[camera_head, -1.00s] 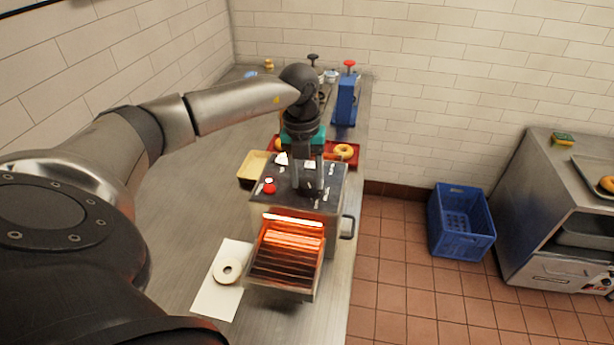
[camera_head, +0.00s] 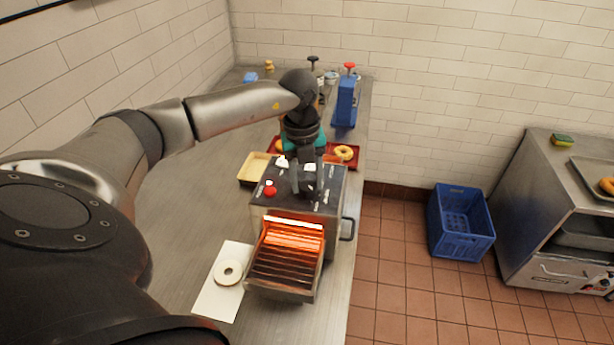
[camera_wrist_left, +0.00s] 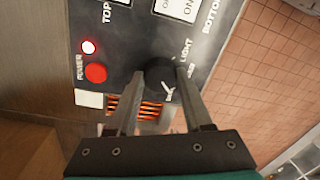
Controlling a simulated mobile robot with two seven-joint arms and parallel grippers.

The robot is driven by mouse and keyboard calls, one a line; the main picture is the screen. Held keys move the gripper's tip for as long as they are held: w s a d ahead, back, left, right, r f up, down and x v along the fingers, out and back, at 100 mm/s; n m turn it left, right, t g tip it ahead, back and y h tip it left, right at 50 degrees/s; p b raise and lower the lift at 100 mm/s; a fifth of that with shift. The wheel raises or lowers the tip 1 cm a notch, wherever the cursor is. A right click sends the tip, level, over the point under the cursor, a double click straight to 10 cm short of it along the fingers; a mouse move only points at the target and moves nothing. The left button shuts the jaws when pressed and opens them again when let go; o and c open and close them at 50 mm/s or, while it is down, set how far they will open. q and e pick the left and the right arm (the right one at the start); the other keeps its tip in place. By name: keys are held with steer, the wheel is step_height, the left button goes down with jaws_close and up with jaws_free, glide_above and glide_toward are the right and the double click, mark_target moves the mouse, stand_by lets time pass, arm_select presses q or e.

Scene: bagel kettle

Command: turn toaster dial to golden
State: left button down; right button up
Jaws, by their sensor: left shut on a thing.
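The toaster (camera_head: 335,200) stands on the steel counter with its heating slots glowing orange at the front. Its dark top panel holds a round black dial (camera_wrist_left: 158,73) with a white pointer mark, beside the word LIGHT; the other dial labels are partly hidden or too small to read. My left gripper (camera_head: 307,192) reaches down onto this panel. In the left wrist view, its two fingers (camera_wrist_left: 160,76) stand on either side of the dial, shut on it. In the head view the dial is hidden by the gripper. My right gripper is not in view.
A red power button (camera_wrist_left: 96,73) and a lit lamp (camera_wrist_left: 89,47) sit beside the dial. A bagel half (camera_head: 229,272) lies on a white board (camera_head: 211,301) left of the toaster. A yellow tray (camera_head: 253,168), red tray (camera_head: 356,158) and blue device (camera_head: 346,100) stand behind.

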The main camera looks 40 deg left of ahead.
mark_target(304, 188)
arm_select(q)
steer(key=n+p, duration=0.1)
steer(key=n, duration=0.3)
steer(key=shift+r+n, duration=0.1)
steer(key=shift+n, duration=0.2)
steer(key=shift+n+y+p, duration=0.3)
steer(key=shift+n+p, duration=0.35)
steer(key=shift+n, duration=1.25)
steer(key=shift+c, duration=1.6)
jaws_free()
step_height(304, 188, up, 15)
steer(key=s+b, duration=0.1)
steer(key=shift+s+d, duration=0.1)
steer(key=shift+d, duration=0.05)
